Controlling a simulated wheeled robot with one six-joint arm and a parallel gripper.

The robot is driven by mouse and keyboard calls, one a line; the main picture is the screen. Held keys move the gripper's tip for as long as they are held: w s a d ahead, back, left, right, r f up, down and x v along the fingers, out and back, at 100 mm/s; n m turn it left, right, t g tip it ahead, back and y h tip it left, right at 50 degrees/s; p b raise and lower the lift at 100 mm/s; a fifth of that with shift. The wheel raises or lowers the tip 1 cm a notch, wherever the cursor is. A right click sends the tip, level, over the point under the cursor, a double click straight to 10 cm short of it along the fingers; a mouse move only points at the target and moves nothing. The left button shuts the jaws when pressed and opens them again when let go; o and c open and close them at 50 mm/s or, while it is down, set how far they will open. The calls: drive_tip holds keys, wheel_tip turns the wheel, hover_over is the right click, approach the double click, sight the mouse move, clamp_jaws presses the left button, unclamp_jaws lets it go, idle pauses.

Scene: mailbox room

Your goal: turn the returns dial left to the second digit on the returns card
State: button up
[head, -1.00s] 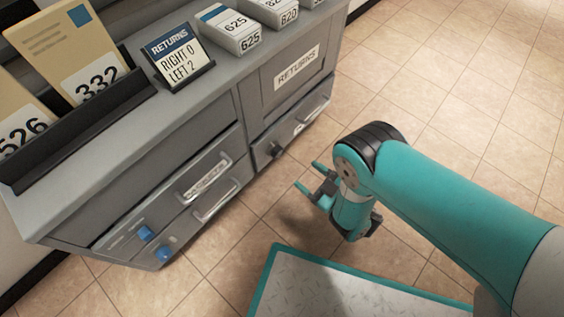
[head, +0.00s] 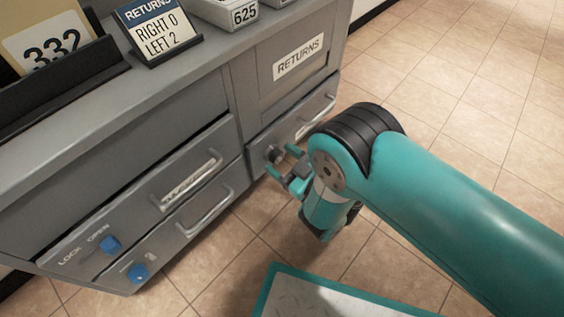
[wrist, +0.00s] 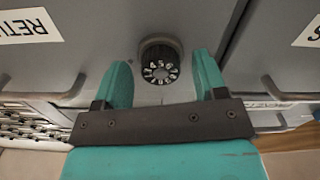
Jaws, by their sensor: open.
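The returns card (head: 158,30) stands on the cabinet top in the head view and reads "RETURNS, RIGHT 0, LEFT 2". The returns dial (wrist: 160,62) is a dark round knob with white digits, on the grey cabinet front in the wrist view. The dial also shows small in the head view (head: 273,154), just left of my fingers. My gripper (wrist: 163,80) is open, its two teal fingers on either side of the dial's line and pointing at it. The fingertips look near the dial; I cannot tell whether they touch it. The digit at the dial's mark is too small to read surely.
The returns door (head: 297,75) is above the dial, with a drawer handle (head: 316,118) to the dial's right. Blue knobs (head: 109,245) and drawer handles are at lower left. Numbered mail (head: 52,44) stands on top. The tiled floor (head: 480,110) at right is clear.

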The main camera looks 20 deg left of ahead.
drive_tip(key=c, duration=0.9)
drive_tip(key=shift+n, duration=0.3)
drive_tip(key=n+p, duration=0.2)
drive_tip(key=n, duration=0.4)
drive_tip(key=n+p, duration=0.1)
drive_tip(key=n, duration=0.5)
drive_tip(key=shift+w+d+n, duration=0.1)
drive_tip(key=shift+n, duration=0.2)
